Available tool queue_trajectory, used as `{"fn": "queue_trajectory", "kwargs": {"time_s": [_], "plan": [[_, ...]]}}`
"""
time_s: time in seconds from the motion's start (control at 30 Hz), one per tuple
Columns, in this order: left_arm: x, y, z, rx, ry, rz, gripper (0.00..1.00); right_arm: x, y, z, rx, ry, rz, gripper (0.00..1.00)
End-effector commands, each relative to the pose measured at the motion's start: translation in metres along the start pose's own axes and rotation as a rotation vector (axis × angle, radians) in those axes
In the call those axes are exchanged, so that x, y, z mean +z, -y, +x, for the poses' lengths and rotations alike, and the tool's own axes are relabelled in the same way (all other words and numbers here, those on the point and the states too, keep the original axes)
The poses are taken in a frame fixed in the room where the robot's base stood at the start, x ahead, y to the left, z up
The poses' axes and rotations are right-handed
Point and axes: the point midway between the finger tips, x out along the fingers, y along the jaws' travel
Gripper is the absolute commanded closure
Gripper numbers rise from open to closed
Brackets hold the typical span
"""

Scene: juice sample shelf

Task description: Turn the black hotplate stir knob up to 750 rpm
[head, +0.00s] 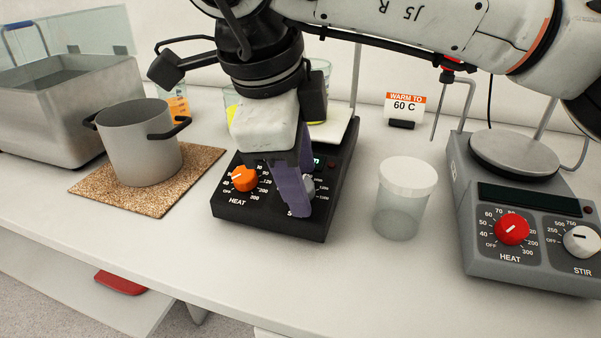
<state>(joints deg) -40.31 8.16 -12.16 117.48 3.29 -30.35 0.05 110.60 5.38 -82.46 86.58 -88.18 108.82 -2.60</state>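The black hotplate (270,215) stands in the middle of the bench, with an orange HEAT knob (244,178) at the left of its front panel. The grey stir knob (309,186) is at the right of the panel and mostly hidden behind my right gripper. My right gripper (293,200) reaches down from above, with its purple fingers in front of the stir knob. I cannot tell whether the fingers touch or hold the knob. The knob's pointer and most of the green display (317,162) are covered. My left gripper is not in view.
A lidded clear jar (400,205) stands close to the right of the black hotplate. A grey hotplate (520,225) is farther right. A steel pot (140,145) on a cork mat (95,187) and a metal bath (75,105) are left. A "WARM TO 60 C" sign (404,107) stands behind.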

Motion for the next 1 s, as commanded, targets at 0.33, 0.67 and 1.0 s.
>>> {"fn": "queue_trajectory", "kwargs": {"time_s": [0.33, 0.67, 1.0], "plan": [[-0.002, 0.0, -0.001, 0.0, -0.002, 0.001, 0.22, 0.0, 0.0, -0.01, 0.0, 0.001, -0.001, 0.55], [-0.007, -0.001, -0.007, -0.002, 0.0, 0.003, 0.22, 0.0, 0.001, -0.073, -0.001, 0.001, 0.001, 0.55], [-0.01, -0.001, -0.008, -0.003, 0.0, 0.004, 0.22, 0.0, 0.0, -0.103, 0.0, 0.0, -0.001, 0.55]]}}
